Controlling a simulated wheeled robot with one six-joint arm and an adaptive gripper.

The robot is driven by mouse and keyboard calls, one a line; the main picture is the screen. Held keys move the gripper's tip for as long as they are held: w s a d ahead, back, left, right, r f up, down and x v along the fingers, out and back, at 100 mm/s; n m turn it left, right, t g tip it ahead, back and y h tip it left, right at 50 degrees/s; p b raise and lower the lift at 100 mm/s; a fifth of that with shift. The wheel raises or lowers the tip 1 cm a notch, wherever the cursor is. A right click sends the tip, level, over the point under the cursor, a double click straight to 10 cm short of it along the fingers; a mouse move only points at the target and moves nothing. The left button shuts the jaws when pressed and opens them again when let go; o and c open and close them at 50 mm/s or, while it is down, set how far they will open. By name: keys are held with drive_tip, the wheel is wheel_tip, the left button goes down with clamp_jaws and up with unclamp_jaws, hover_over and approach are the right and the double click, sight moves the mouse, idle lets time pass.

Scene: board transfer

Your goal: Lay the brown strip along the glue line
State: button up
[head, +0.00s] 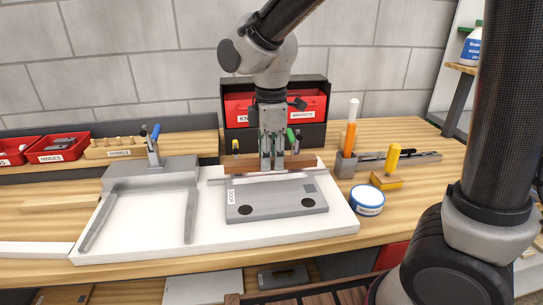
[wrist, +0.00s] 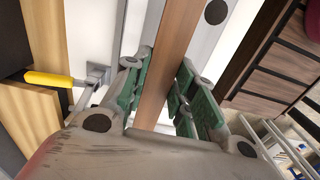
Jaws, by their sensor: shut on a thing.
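The brown strip (head: 303,162) lies lengthwise from left to right, just behind the grey board (head: 275,203) with a white label and dark round spots. My gripper (head: 272,164) points down and is shut on the strip near its middle. In the wrist view the strip (wrist: 166,75) runs between the green finger pads of my gripper (wrist: 160,92), touched on both sides. A thin grey bar (head: 215,181) runs along the board's back edge, just in front of the strip. I cannot tell whether the strip touches the surface below. I cannot make out the glue line.
A white panel (head: 340,222) lies under the board. A grey clamp fixture (head: 150,172) stands left. A blue-white tin (head: 367,201), a yellow-handled tool (head: 389,170) and a grey holder (head: 346,166) stand right. Red bins (head: 238,107) stand behind.

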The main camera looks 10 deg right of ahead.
sight(270, 179)
drive_tip(key=shift+d, duration=0.35)
drive_tip(key=shift+f, duration=0.1)
drive_tip(key=shift+w+f, duration=0.3)
drive_tip(key=shift+f, duration=0.2)
drive_tip(key=w+f, duration=0.2)
drive_tip(key=f, duration=0.1)
drive_tip(key=shift+w+a+f, duration=0.1)
drive_tip(key=shift+w+f, duration=0.8)
drive_tip(key=shift+w, duration=0.3)
drive_tip(key=shift+f, duration=0.5)
